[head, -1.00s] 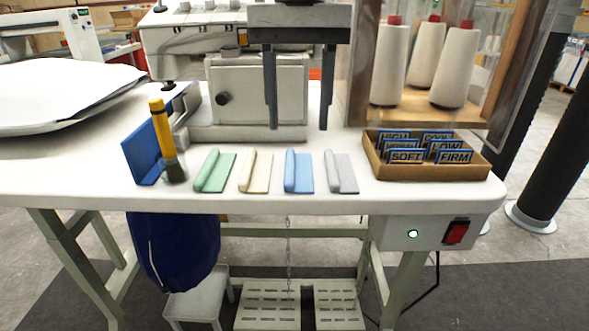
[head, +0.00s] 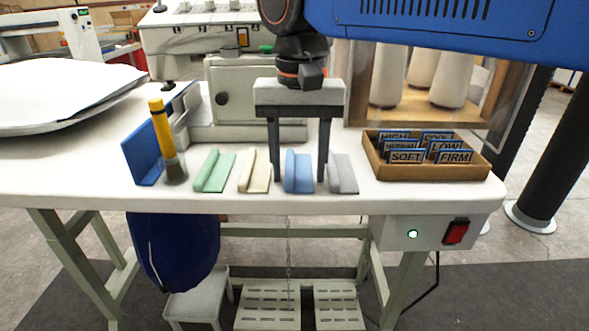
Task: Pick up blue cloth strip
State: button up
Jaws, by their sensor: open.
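The blue cloth strip (head: 299,172) lies on the white table with its raised fold along its left side. It is third from the left in a row of cloth strips. My gripper (head: 299,180) points down over it and is open. One finger appears just left of the blue strip and the other just right of it, near the grey strip (head: 344,175). Nothing is between the fingers except the blue strip. Whether the fingers touch the table or the strip, I cannot tell.
A green strip (head: 214,171) and a cream strip (head: 254,171) lie to the left. A tool with a yellow handle (head: 161,127) stands by a blue plate (head: 142,153). A wooden tray (head: 428,172) of labelled cards is on the right. A sewing machine (head: 245,95) stands behind.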

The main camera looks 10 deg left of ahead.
aim_at(298, 180)
jog(key=c, duration=0.8)
notch_tip(298, 180, up, 10)
